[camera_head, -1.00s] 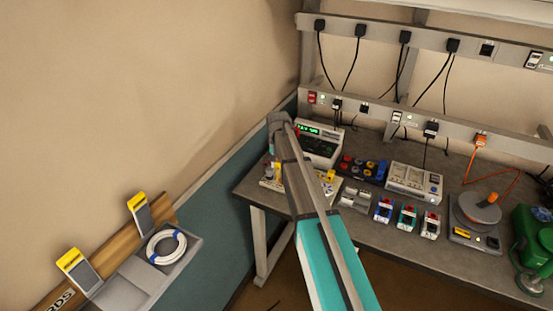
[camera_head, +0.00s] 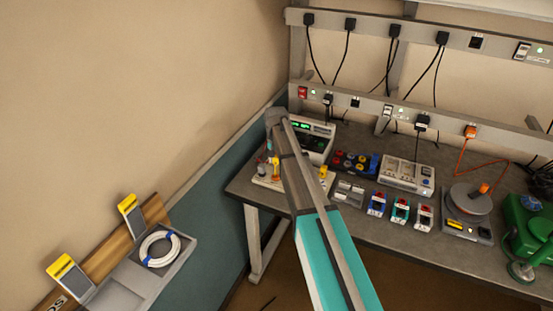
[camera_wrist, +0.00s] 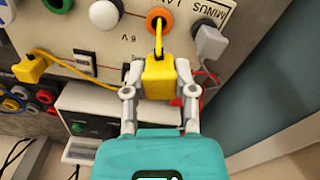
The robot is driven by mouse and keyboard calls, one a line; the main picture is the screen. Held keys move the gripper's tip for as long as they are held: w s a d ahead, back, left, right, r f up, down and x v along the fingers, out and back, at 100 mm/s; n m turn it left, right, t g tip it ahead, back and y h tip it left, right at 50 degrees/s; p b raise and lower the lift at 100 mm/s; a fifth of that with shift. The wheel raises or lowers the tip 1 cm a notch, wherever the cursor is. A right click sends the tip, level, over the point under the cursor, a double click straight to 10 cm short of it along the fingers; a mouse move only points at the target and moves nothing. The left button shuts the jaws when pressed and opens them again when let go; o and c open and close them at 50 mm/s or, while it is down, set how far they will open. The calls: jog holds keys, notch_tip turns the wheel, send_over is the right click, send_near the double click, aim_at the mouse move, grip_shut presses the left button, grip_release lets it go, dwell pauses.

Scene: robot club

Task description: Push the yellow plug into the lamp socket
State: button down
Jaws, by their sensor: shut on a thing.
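My gripper (camera_wrist: 158,88) is shut on a yellow plug (camera_wrist: 159,75) in the wrist view, one finger on each side. I cannot tell whether the plug touches the board. Lettering beside the orange ring is partly cut off, so I cannot confirm which part is the lamp socket. A second yellow plug (camera_wrist: 30,70) with a yellow cable sits at the left. In the head view the board (camera_head: 266,182) is partly behind my arm; the gripper's fingers are hidden.
A grey plug (camera_wrist: 210,42) stands on the board just right of the held plug, with red wire near it. A power supply (camera_head: 318,140) and a black terminal box (camera_head: 352,164) stand close by on the bench (camera_head: 345,220).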

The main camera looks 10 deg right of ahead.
jog(key=shift+s+a+r+m+p, duration=0.1)
jog(key=shift+s+r+m+p, duration=0.25)
jog(key=shift+m, duration=0.55)
jog(key=shift+s+a+r+m+p, duration=0.1)
jog(key=shift+s+r+m+p, duration=0.2)
jog(key=shift+m, duration=0.6)
jog(key=shift+f, duration=0.1)
jog(key=shift+f+b, duration=0.25)
jog(key=shift+b, duration=0.15)
jog(key=shift+f+b, duration=2.35)
jog(key=shift+f+b, duration=0.9)
dwell(1.4)
